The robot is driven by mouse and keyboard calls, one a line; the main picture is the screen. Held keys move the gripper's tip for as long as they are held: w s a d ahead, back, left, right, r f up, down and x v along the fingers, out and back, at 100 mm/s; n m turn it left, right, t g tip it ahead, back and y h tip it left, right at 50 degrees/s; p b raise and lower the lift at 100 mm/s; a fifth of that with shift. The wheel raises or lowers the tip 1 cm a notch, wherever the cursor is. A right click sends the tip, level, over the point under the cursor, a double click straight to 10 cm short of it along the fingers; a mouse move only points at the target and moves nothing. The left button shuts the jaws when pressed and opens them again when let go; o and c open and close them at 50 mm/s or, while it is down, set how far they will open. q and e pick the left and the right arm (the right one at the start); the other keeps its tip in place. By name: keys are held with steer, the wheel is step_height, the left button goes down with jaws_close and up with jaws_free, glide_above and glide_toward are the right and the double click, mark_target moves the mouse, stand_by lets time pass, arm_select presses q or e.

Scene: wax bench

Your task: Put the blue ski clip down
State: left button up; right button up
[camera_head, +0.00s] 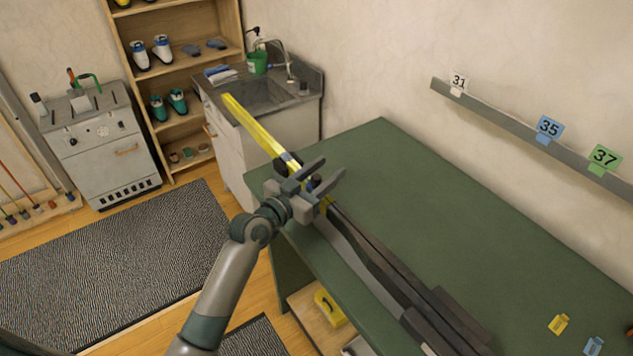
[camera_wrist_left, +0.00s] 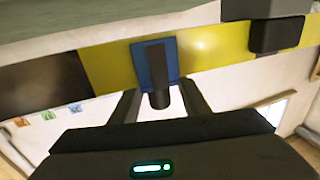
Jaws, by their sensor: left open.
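My left gripper (camera_head: 328,170) is open over the ski at the near-left edge of the green bench. In the left wrist view the blue ski clip (camera_wrist_left: 141,64) with its dark handle sits against the yellow part of the ski (camera_wrist_left: 205,47). The clip's handle lies between my left gripper's two spread fingers (camera_wrist_left: 159,100), with gaps on both sides. In the head view only a small blue patch of the clip (camera_head: 312,184) shows between the fingers; the rest is hidden. The ski (camera_head: 258,130) runs out past the bench's left end. My right gripper is not in view.
A yellow tag (camera_head: 559,324) and a blue tag (camera_head: 593,346) lie at the right. A wall rail (camera_head: 510,122) carries numbered tags. The middle of the bench is clear.

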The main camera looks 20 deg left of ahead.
arm_select(q)
steer(key=shift+w+f, duration=0.1)
steer(key=shift+w, duration=0.15)
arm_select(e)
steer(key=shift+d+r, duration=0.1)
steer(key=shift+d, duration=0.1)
arm_select(q)
jaws_close()
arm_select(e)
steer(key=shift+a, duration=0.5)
arm_select(q)
steer(key=shift+r, duration=0.25)
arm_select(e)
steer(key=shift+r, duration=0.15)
